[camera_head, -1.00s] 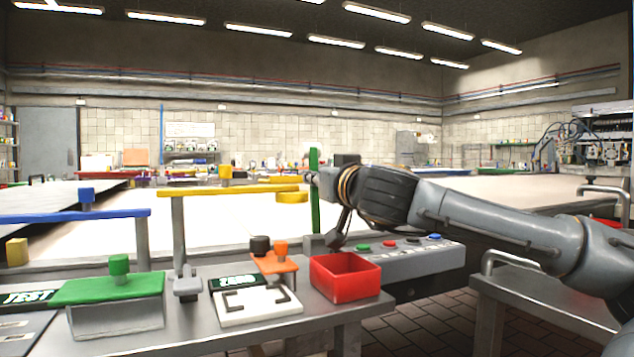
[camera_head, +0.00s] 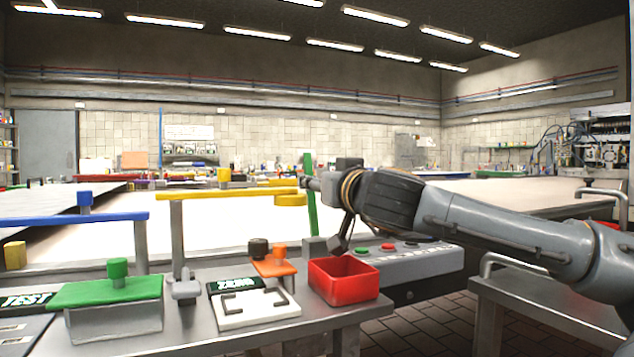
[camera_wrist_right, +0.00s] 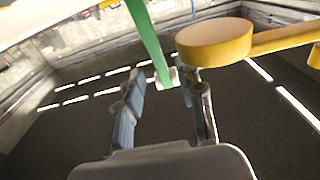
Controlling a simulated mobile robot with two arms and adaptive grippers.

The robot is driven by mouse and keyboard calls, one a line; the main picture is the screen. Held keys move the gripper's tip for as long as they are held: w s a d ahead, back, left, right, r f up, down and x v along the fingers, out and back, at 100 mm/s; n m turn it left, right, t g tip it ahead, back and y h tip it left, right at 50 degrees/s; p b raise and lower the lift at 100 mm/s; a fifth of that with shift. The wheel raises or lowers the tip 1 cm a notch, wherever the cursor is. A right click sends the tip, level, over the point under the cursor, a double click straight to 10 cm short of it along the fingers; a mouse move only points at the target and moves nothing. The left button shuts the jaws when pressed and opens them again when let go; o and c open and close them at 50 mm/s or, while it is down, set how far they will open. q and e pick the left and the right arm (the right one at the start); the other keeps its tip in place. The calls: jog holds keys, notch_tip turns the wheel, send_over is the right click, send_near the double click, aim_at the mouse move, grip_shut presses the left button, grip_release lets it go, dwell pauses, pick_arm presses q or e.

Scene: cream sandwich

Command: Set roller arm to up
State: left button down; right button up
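A yellow arm (camera_head: 235,194) lies level on a grey post, with a yellow knob (camera_head: 224,175) on top and a yellow disc (camera_head: 290,200) at its right end. The disc also shows in the right wrist view (camera_wrist_right: 215,42). A green bar (camera_head: 311,200) stands nearly upright just right of the disc, leaning slightly left. Which part is the roller arm, I cannot tell for sure. My right gripper (camera_head: 318,186) points left beside the green bar. In the right wrist view my right gripper (camera_wrist_right: 162,82) has its fingers apart, with the green bar (camera_wrist_right: 148,40) between their tips. My left gripper is out of view.
A red bin (camera_head: 344,282), a control box with coloured buttons (camera_head: 415,262) and an orange part (camera_head: 275,268) sit below the gripper. A blue arm (camera_head: 75,217) and a green-topped block (camera_head: 108,291) stand at left.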

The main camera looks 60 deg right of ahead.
jog(key=v, duration=1.1)
jog(key=shift+f, duration=0.1)
